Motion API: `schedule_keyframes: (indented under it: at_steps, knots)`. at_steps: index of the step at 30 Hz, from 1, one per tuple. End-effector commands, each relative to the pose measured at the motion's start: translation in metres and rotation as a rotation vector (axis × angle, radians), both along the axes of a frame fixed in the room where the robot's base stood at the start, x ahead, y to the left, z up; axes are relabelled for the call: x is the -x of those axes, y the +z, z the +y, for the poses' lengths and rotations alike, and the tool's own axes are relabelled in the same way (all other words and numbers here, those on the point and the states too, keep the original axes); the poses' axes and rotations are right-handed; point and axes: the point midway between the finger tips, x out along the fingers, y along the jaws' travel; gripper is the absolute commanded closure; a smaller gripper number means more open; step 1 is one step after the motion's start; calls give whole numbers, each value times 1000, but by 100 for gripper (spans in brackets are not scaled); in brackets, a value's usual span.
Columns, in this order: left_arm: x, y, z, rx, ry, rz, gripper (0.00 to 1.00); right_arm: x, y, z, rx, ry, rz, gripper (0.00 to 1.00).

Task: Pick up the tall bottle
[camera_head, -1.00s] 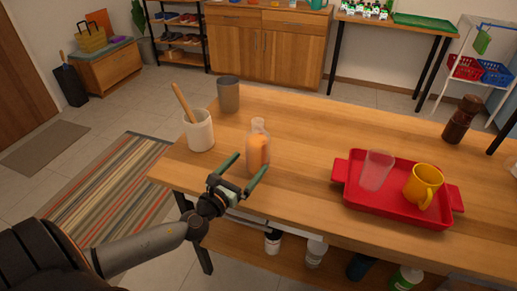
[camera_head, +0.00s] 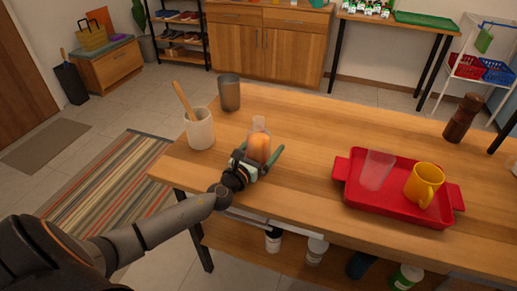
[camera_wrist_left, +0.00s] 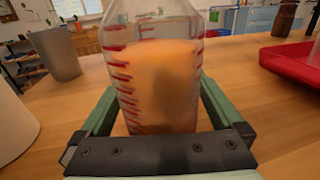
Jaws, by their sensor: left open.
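The tall bottle (camera_head: 258,144) is clear, with orange contents and red marks on its side. It stands upright on the wooden table, near the front edge. My left gripper (camera_head: 259,156) is open, with its green fingers on either side of the bottle's lower part. In the left wrist view the bottle (camera_wrist_left: 158,85) fills the middle, between the two fingers (camera_wrist_left: 160,108). Whether the fingers touch it is unclear. The bottle's base is hidden behind the gripper. My right gripper is not in view.
A white crock (camera_head: 200,130) with a wooden spoon and a grey cup (camera_head: 229,93) stand left of the bottle. A red tray (camera_head: 403,209) with a clear cup (camera_head: 377,170) and yellow mug (camera_head: 423,186) lies right. A brown pepper mill (camera_head: 462,118) stands farther right. Table between bottle and tray is clear.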

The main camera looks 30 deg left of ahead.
Motion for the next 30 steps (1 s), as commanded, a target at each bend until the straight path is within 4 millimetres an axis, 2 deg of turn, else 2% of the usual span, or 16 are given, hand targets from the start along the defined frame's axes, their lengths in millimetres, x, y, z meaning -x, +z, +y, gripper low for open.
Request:
schedule_keyframes:
  at_steps: [4, 30]
  knots:
    - [0, 0, 0, 0, 0, 0, 0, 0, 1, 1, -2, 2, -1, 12]
    - [1, 0, 0, -1, 0, 0, 98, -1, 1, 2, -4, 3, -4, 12]
